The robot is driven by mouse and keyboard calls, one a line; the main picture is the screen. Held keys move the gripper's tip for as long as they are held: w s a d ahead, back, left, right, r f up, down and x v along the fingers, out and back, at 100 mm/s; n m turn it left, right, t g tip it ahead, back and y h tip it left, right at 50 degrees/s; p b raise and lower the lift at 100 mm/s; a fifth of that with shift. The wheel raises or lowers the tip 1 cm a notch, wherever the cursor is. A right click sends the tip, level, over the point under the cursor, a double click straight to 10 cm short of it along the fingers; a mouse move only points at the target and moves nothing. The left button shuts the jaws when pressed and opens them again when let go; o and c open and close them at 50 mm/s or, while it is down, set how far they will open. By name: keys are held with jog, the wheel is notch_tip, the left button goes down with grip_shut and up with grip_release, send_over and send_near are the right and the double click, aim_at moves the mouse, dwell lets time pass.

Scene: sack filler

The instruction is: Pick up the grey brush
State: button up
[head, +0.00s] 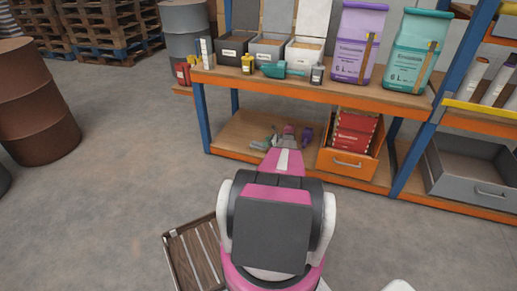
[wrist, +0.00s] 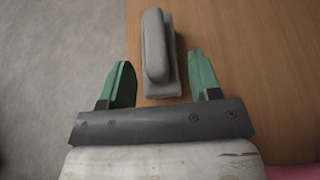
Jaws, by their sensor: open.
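The grey brush (wrist: 158,50) lies on a wooden surface in the wrist view, close to the edge where the grey floor begins. It has a long raised grip over a flat block. My gripper (wrist: 161,70) is open, with one green finger to the left and one to the right of the brush. Gaps show on both sides, and nothing is held. In the head view, my gripper (head: 286,140) reaches over the lower shelf of the bench. My arm covers part of that spot, and I cannot clearly make out the brush there.
The orange and wood bench (head: 330,87) has its upper shelf above my gripper. An orange drawer box (head: 347,163) with red packs stands to the right on the lower shelf. A purple item (head: 307,136) is near the gripper. A slatted wooden crate (head: 193,256) is on the floor.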

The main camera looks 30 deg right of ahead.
aim_at(260, 143)
jog(key=x, duration=0.5)
jog(key=shift+s+a+f, duration=0.1)
jog(key=shift+s+a, duration=0.05)
jog(key=shift+a, duration=0.15)
jog(key=shift+c, duration=0.3)
grip_shut()
